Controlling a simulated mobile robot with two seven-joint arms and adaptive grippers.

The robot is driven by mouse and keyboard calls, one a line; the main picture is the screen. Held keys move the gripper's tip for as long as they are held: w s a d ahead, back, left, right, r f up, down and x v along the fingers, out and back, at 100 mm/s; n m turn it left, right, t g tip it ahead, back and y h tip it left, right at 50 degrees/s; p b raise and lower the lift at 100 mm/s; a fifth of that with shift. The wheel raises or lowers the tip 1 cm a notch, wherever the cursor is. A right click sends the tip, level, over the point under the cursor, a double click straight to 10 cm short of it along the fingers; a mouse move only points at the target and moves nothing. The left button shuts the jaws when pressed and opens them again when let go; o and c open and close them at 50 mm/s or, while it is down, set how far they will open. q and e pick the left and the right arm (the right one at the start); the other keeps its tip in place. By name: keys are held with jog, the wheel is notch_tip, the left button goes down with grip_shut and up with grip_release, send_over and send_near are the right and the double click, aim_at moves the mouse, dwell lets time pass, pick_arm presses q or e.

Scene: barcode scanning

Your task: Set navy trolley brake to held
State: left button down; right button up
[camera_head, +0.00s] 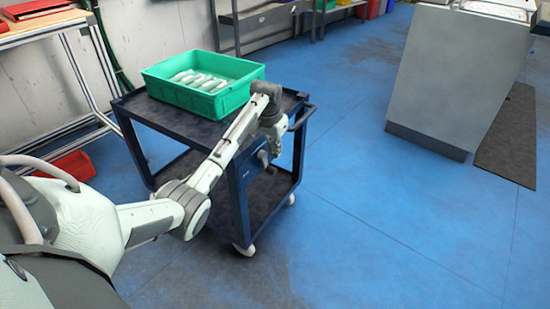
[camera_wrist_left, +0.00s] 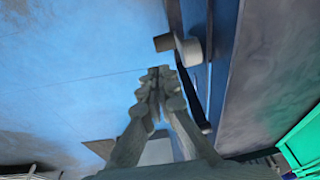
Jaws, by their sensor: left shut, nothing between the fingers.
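The navy trolley (camera_head: 185,122) stands on the blue floor in the head view. A dark lever (camera_wrist_left: 192,98) with a pale grip (camera_wrist_left: 187,49) sits on the trolley's side in the left wrist view. In the head view a small dark part (camera_head: 263,158) shows on the trolley's end panel, partly behind my arm; I cannot tell the brake's setting. My left gripper (camera_head: 275,150) hangs in front of that panel, pointing down. In the left wrist view its fingers (camera_wrist_left: 155,73) are shut and empty, just left of the lever, seemingly apart from it. My right gripper is out of view.
A green crate (camera_head: 246,99) with several pale items (camera_head: 200,80) stands on the trolley's top shelf. A push handle (camera_head: 306,116) juts from the trolley's right end. A grey counter (camera_head: 455,85) stands at the right. The floor (camera_head: 370,210) between is clear.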

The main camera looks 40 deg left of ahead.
pick_arm(q)
notch_tip(320, 180, up, 5)
jog(key=w+a, duration=0.2)
jog(key=w, duration=0.1)
notch_tip(320, 180, down, 11)
jog(key=shift+s+d+h, duration=0.15)
jog(key=shift+s+h, duration=0.15)
jog(key=shift+s, duration=0.15)
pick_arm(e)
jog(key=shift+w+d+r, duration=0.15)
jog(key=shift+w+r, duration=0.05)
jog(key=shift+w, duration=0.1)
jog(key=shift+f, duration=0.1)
pick_arm(q)
jog(key=g+b, duration=0.1)
jog(key=f+g+b, duration=0.1)
jog(key=b, duration=0.1)
jog(key=shift+s+g, duration=0.3)
jog(key=shift+s+r, duration=0.15)
jog(key=shift+r, duration=0.05)
jog(key=shift+s+f+p, duration=0.15)
jog(key=shift+p, duration=0.5)
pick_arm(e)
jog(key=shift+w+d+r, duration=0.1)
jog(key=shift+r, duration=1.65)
